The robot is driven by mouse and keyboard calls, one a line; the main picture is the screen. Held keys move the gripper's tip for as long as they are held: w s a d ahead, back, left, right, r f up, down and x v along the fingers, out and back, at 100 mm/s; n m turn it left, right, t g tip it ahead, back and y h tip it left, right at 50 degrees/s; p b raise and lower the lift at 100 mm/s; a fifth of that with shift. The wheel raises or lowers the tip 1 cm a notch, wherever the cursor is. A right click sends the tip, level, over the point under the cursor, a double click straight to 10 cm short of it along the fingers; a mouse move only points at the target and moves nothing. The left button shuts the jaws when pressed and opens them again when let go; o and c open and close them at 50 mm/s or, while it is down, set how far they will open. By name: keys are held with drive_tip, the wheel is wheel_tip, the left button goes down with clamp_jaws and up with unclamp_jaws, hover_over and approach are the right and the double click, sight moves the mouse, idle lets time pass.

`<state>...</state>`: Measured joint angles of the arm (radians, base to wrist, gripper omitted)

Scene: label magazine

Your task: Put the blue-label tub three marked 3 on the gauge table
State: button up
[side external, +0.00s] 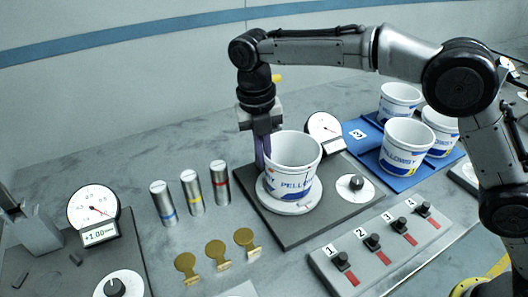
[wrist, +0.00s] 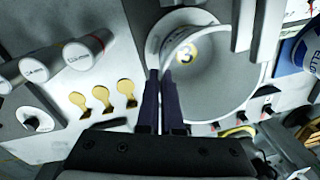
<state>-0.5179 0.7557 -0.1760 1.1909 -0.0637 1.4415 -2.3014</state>
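A white tub with blue lettering (side external: 291,166) stands upright on, or just above, the round white plate (side external: 290,207) of the dark gauge table (side external: 330,214). I cannot tell whether its base touches the plate. In the wrist view the inside of the tub (wrist: 225,75) shows a yellow disc marked 3 (wrist: 187,52). My gripper (side external: 263,152) points down at the tub's left rim. In the wrist view its dark fingers (wrist: 160,90) are close together, one on each side of the tub's wall, and look shut on it.
A dial (side external: 323,127) and a knob (side external: 356,183) flank the plate. Several tubs (side external: 408,145) stand on a blue mat (side external: 373,151) at right. A numbered switch panel (side external: 385,257) is in front.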

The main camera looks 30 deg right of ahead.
drive_tip(key=o, duration=0.4)
drive_tip(key=shift+w+a+r, duration=0.1)
drive_tip(key=shift+a+r, duration=0.05)
drive_tip(key=shift+r, duration=1.8)
drive_tip(key=shift+a+r, duration=0.15)
drive_tip(key=shift+r, duration=1.8)
